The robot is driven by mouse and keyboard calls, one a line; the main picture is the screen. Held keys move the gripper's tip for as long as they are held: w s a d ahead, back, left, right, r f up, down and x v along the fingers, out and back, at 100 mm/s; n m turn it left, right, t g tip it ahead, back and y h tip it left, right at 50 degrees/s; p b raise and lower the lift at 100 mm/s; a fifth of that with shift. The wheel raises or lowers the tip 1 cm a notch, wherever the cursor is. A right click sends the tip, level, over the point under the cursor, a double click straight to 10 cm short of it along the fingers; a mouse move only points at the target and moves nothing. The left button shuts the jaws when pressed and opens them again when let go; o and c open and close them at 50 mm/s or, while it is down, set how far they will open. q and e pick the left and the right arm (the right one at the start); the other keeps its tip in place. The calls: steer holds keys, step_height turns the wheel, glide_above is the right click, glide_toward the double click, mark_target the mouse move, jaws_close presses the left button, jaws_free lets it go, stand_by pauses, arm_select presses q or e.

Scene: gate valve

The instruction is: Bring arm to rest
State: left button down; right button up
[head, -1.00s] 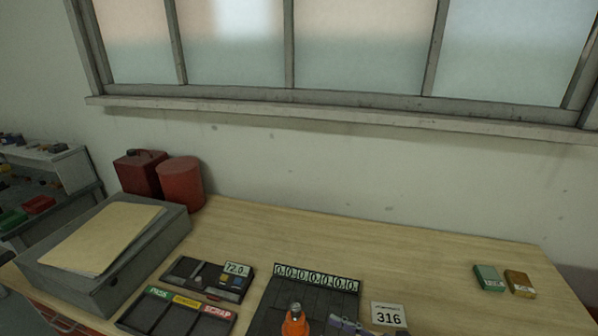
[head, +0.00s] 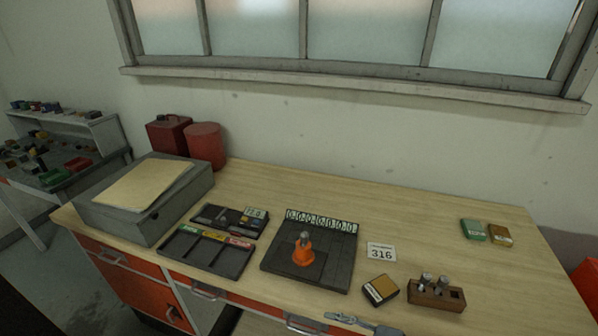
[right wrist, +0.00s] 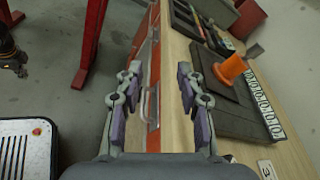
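My right gripper shows at the bottom of the head view (head: 352,322), near the desk's front edge. In the right wrist view its two purple-padded fingers (right wrist: 157,92) stand wide apart with nothing between them. The desk edge and drawer fronts show behind the gap. An orange valve-like piece with a grey top (head: 304,252) stands upright on a dark plate (head: 335,270), apart from the gripper. It also shows in the right wrist view (right wrist: 230,68).
A 316 card (head: 381,253), a black-and-yellow box (head: 380,289) and a wooden rack with metal pegs (head: 436,294) lie right of the plate. Dark trays (head: 205,253) and a grey case (head: 145,205) stand left. The desk's back middle is clear.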

steer(key=s+d+f+n+g+h, duration=0.2)
steer(key=s+d+f+n+h, duration=0.35)
steer(key=n, duration=0.55)
steer(key=s+d+f+n+g+h, duration=0.1)
steer(key=s+d+f+n+h, duration=0.15)
steer(key=d+n+h, duration=0.6)
steer(key=d+f+m+g, duration=0.1)
steer(key=d+f, duration=0.1)
steer(key=f, duration=1)
steer(key=d+f+m, duration=0.1)
steer(key=d+f, duration=0.2)
steer(key=f, duration=0.8)
arm_select(q)
steer(key=shift+s+f+b, duration=0.4)
steer(key=shift+s+f, duration=0.05)
steer(key=shift+s, duration=0.4)
arm_select(e)
steer(key=s+d+f+g, duration=0.1)
steer(key=s+f, duration=1.8)
steer(key=s, duration=0.1)
steer(key=shift+f+g+h, duration=0.25)
steer(key=shift+g+h, duration=0.05)
